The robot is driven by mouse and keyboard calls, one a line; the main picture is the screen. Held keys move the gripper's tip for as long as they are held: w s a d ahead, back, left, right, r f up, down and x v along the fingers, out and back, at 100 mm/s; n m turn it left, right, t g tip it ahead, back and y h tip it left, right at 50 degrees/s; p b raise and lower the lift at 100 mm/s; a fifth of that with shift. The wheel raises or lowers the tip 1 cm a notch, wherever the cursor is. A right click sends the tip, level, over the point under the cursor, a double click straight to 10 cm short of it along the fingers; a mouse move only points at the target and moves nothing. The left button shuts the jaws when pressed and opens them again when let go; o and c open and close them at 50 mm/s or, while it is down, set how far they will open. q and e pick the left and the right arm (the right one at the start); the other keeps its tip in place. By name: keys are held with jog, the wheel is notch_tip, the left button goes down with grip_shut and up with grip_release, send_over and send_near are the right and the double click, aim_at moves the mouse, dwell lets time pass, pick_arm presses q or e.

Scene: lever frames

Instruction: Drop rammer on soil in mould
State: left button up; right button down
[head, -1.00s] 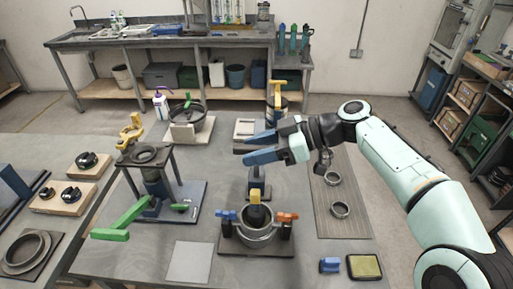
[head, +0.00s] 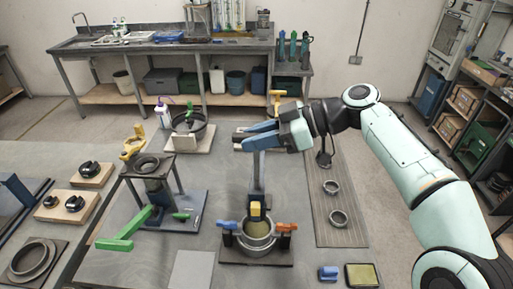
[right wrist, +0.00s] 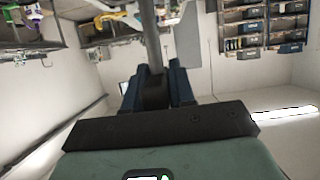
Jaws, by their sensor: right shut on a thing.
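The rammer (head: 260,180) stands upright over the mould (head: 258,246) in the head view, as a grey shaft with a yellow part (head: 256,209) at its lower end. The mould is a metal ring with a blue clamp and an orange clamp on its sides. Olive soil (head: 257,229) shows inside it, below the yellow part. The gap between the two cannot be judged well. My right gripper (head: 256,138) is shut on the top of the rammer. In the right wrist view its blue fingers (right wrist: 158,88) close on a dark piece, with the grey shaft (right wrist: 150,35) beyond. My left gripper is out of view.
A stand with a green lever (head: 124,229) is left of the mould. A grey plate (head: 190,270) lies front left. A blue block (head: 328,273) and a yellow-topped tray (head: 363,275) lie front right. Metal rings (head: 338,218) lie on a mat at right.

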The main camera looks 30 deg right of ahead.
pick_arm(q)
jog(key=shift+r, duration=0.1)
pick_arm(e)
jog(key=shift+r, duration=0.4)
jog(key=c, duration=1)
grip_release()
jog(key=shift+c, duration=0.2)
jog(key=shift+f, duration=0.1)
jog(key=shift+d, duration=0.1)
jog(key=shift+s+d, duration=0.2)
jog(key=shift+d, duration=0.05)
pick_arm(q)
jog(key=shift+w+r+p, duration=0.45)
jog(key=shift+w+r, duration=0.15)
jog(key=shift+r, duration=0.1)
pick_arm(e)
jog(key=v, duration=1.2)
jog(key=shift+d+r, duration=0.25)
jog(key=shift+s, duration=0.1)
